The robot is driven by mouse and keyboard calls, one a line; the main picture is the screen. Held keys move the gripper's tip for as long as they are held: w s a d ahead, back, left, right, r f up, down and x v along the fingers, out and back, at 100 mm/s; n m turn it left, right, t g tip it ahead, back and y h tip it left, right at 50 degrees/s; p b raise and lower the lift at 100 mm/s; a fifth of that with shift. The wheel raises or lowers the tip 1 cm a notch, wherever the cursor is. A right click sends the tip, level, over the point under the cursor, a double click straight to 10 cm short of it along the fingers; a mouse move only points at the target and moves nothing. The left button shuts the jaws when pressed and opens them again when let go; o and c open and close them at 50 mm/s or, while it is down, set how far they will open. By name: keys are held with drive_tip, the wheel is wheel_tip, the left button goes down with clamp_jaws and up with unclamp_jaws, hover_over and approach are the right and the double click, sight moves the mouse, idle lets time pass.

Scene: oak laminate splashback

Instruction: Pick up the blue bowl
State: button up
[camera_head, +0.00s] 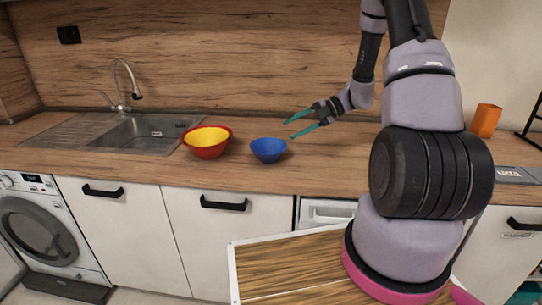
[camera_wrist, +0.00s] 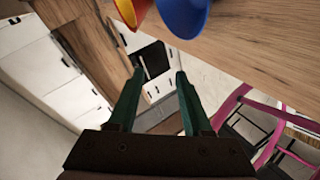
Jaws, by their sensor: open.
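The blue bowl (camera_head: 268,150) stands upright on the wooden counter, just right of a red bowl, in the head view. In the wrist view the blue bowl (camera_wrist: 184,14) shows at the top edge, partly cut off. My gripper (camera_head: 291,129) has two green fingers spread apart, pointing left, slightly above and to the right of the blue bowl. In the wrist view my gripper (camera_wrist: 160,74) is open with nothing between its fingers. It is apart from the bowl.
A red bowl (camera_head: 206,151) with a yellow inside stands close left of the blue bowl. A sink (camera_head: 145,134) with a tap (camera_head: 122,87) lies further left. An orange cup (camera_head: 485,120) stands at the right. The counter (camera_head: 335,160) right of the blue bowl is clear.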

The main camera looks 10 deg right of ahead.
sight(278, 154)
drive_tip(key=f+m, duration=0.2)
drive_tip(key=w+d+f+m+t, duration=0.1)
drive_tip(key=f+m, duration=0.1)
drive_tip(key=f, duration=0.1)
drive_tip(key=d+f+m+t+y, duration=0.1)
drive_tip(key=f+m, duration=0.1)
drive_tip(key=m, duration=0.1)
drive_tip(key=shift+w+f, duration=0.15)
drive_tip(key=shift+f, duration=0.05)
drive_tip(key=x, duration=0.5)
drive_tip(key=shift+f, duration=0.1)
drive_tip(key=shift+f+x, duration=0.2)
drive_tip(key=shift+x, duration=2.55)
clamp_jaws()
